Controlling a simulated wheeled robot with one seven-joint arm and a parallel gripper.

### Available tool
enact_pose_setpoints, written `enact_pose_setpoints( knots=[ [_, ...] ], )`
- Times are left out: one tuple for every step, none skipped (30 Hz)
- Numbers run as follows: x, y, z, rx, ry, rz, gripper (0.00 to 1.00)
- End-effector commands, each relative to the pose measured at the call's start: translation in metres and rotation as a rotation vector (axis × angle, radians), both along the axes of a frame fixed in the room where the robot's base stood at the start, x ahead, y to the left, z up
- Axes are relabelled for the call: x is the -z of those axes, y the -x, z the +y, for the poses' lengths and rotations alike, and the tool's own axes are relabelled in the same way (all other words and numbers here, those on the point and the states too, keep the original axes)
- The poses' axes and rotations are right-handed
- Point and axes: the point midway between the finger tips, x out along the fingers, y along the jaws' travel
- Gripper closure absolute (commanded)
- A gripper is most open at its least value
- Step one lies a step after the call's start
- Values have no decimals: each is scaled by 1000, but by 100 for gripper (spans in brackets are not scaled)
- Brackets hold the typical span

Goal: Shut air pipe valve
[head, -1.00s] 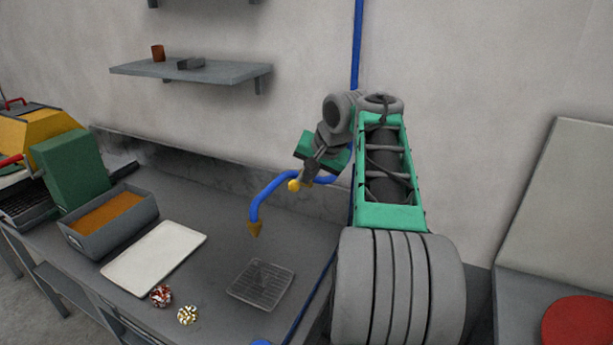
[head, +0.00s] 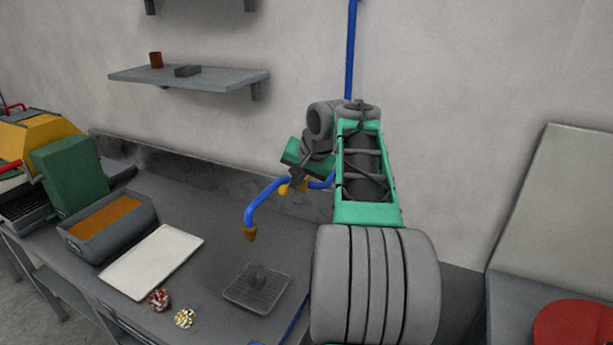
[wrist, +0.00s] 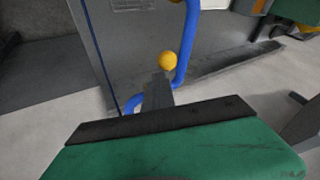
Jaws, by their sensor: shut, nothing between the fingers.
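The blue air pipe (head: 262,203) bends out over the bench and ends in a brass nozzle (head: 250,233). A yellow ball knob of the valve (head: 284,190) shows beside the pipe, just below my gripper (head: 297,182). In the wrist view the yellow knob (wrist: 168,60) sits left of the blue pipe (wrist: 187,45), just beyond the tip of my gripper (wrist: 158,85). My gripper is shut and holds nothing. Whether it touches the knob I cannot tell. My arm and gripper hide part of the valve and the pipe behind it.
The grey bench holds a wire tray (head: 240,300), a white board (head: 150,263), a bin of brown material (head: 75,240) and two small patterned balls (head: 184,319). A shelf (head: 215,78) hangs on the wall. A red disc (head: 570,325) lies at the right.

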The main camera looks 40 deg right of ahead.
Motion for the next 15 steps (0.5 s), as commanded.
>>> enact_pose_setpoints(
  knots=[
    [-1, 3, 1, -7, -4, 5, 100],
    [-3, 6, -1, -7, -4, 6, 100],
    [-5, 11, -5, -7, -4, 6, 100],
    [-7, 15, -7, -7, -4, 7, 100],
    [-9, 20, -11, -5, -5, 6, 100],
    [-12, 27, -15, -4, -5, 5, 100],
    [-17, 31, -15, -5, -1, 2, 100],
    [-24, 37, -14, -5, 1, 2, 100],
    [-34, 43, -12, -4, 3, 2, 100],
    [-42, 47, -11, -5, 1, 2, 100],
    [-49, 51, -9, -7, 2, 1, 100],
    [-58, 56, -7, -9, 1, 2, 100],
    [-65, 59, -5, -9, 1, 1, 100],
    [-70, 62, -4, -11, 1, 1, 100],
    [-76, 66, -2, -11, 1, 3, 100]
  ],
)
